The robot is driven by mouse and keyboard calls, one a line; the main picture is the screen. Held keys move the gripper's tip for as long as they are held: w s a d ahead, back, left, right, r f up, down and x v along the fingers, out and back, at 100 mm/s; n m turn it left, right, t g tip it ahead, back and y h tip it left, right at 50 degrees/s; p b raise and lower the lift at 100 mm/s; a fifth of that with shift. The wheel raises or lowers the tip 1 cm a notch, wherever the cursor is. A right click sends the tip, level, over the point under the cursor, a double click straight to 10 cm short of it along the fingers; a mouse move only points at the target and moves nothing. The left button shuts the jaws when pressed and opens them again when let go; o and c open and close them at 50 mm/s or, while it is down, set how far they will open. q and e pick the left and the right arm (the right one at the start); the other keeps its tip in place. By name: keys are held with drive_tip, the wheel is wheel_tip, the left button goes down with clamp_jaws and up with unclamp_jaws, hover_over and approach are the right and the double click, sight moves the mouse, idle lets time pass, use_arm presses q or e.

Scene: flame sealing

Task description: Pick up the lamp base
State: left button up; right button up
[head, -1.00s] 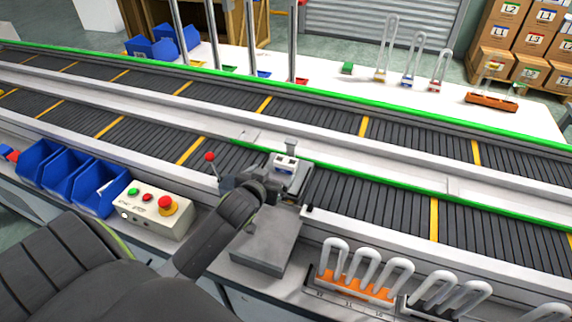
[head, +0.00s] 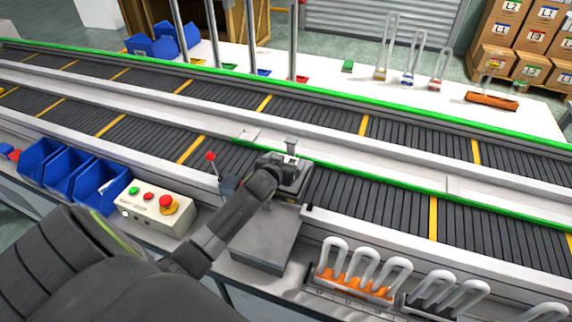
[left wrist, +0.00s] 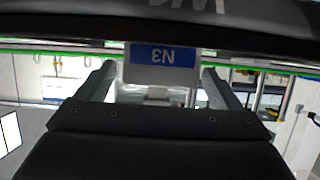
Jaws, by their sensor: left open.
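A pale block with a blue label reading N3, upside down in the picture, shows in the left wrist view; it looks like the lamp base (left wrist: 162,76). It lies between the two fingers of my left gripper (left wrist: 158,88), with gaps visible on both sides. In the head view my left gripper (head: 290,168) is over the small station at the near conveyor's edge and hides most of the block there. The left gripper is open and not closed on it. My right gripper is not in view.
A control box with a red button (head: 155,205) and blue bins (head: 70,180) stand left of the arm. An orange rack (head: 350,283) with clear U-shaped tubes is at the front right. The near conveyor (head: 370,205) runs behind the station.

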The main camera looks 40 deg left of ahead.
use_arm(q)
drive_tip(key=shift+w+a+f, duration=0.15)
drive_tip(key=shift+w+f, duration=0.05)
drive_tip(key=shift+w, duration=0.3)
drive_tip(key=c, duration=1.1)
drive_tip(key=shift+o, duration=0.2)
